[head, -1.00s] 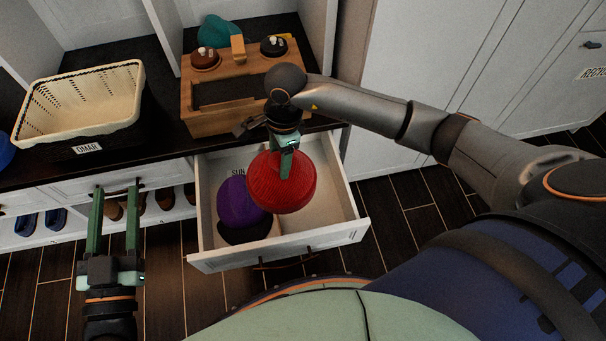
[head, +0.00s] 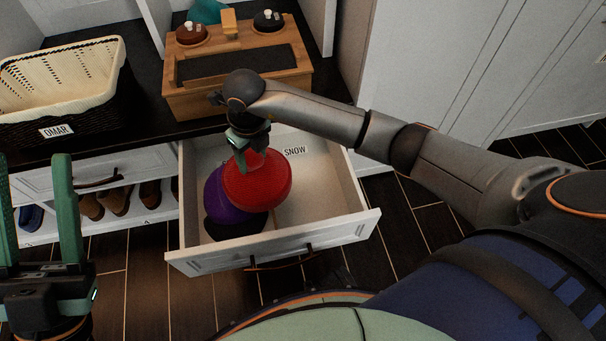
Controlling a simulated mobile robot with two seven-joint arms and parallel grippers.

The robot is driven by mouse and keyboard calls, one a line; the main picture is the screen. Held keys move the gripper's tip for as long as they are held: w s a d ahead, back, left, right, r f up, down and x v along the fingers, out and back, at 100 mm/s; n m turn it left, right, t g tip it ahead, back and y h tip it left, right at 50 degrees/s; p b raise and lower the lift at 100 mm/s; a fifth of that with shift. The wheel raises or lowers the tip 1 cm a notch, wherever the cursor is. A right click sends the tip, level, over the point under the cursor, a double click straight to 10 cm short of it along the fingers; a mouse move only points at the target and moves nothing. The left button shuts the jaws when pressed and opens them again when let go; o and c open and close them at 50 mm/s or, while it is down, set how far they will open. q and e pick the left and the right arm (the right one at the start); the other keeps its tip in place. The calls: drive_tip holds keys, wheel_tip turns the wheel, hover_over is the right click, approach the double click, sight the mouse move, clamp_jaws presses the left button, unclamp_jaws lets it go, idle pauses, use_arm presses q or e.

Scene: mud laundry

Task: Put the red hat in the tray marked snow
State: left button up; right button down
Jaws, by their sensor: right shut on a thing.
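The red hat (head: 257,183) hangs from my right gripper (head: 247,158), which is shut on its top. It is over the left and middle part of the open drawer (head: 345,205), overlapping the purple hat (head: 222,200) in view. Whether they touch, I cannot tell. The snow label (head: 295,151) shows on the drawer's back inner wall, right of the red hat. The bare drawer floor on that side is the snow tray (head: 312,190). My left gripper (head: 35,165) is open and empty at the lower left, away from the drawer.
A dark item (head: 235,224) lies under the purple hat. On the bench above stand a wooden box (head: 190,108) and a lined basket (head: 85,120) labelled Omar. Shoes (head: 117,200) sit on a shelf at left. The drawer's right side is clear.

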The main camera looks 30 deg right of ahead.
drive_tip(key=d+f+b, duration=0.6)
drive_tip(key=d+f, duration=0.6)
drive_tip(key=d, duration=0.1)
drive_tip(key=shift+f, duration=0.3)
drive_tip(key=shift+f, duration=0.1)
drive_tip(key=shift+c, duration=1)
unclamp_jaws()
drive_tip(key=shift+s, duration=0.1)
